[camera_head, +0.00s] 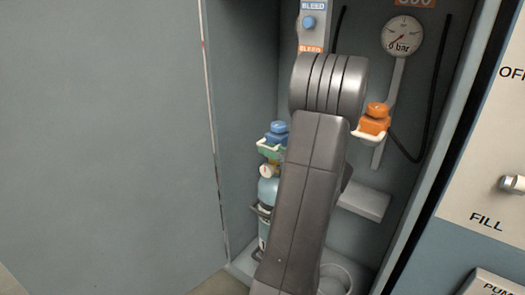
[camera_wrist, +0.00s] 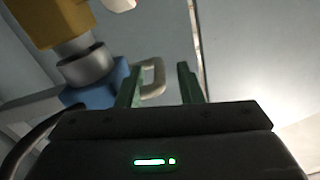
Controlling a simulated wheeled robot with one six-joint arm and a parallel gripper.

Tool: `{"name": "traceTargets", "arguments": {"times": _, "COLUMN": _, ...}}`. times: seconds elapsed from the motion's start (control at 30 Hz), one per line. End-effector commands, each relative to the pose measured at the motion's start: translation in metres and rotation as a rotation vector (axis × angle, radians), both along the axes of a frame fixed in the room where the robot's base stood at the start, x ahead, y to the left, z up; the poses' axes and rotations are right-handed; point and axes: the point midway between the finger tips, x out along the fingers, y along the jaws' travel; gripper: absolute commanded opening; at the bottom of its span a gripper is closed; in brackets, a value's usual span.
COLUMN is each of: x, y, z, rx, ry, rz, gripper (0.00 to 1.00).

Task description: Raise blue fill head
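The blue fill head (camera_head: 277,133) is at the left of the cabinet, above a light blue cylinder (camera_head: 267,190). In the wrist view the blue body (camera_wrist: 98,91) is partly hidden behind my gripper. Its cream loop handle (camera_wrist: 158,78) stands out to the side. My gripper (camera_wrist: 160,67) has two green fingers, open and apart, with the handle between them, nearer the left finger. I cannot tell whether that finger touches it. In the head view my grey arm hides most of the gripper; only some green shows by the blue head.
An orange fill head (camera_head: 375,120) with a pale handle is to the right of my arm, below a gauge (camera_head: 402,36) reading near 0 bar. A grey ledge (camera_head: 364,203) is lower right. The cabinet's left wall (camera_head: 244,110) is close to the blue head.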

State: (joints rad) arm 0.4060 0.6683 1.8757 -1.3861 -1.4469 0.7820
Motion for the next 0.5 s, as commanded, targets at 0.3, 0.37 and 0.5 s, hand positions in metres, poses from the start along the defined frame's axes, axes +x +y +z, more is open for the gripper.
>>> {"name": "traceTargets", "arguments": {"times": 0.3, "x": 0.018, "y": 0.026, "z": -0.001, "rx": 0.0, "ry": 0.0, "rz": 0.001, "gripper": 0.33}}
{"name": "traceTargets", "arguments": {"times": 0.37, "x": 0.019, "y": 0.027, "z": 0.0, "rx": 0.0, "ry": 0.0, "rz": 0.0, "gripper": 0.33}}
{"name": "traceTargets", "arguments": {"times": 0.5, "x": 0.02, "y": 0.027, "z": 0.0, "rx": 0.0, "ry": 0.0, "rz": 0.0, "gripper": 0.33}}
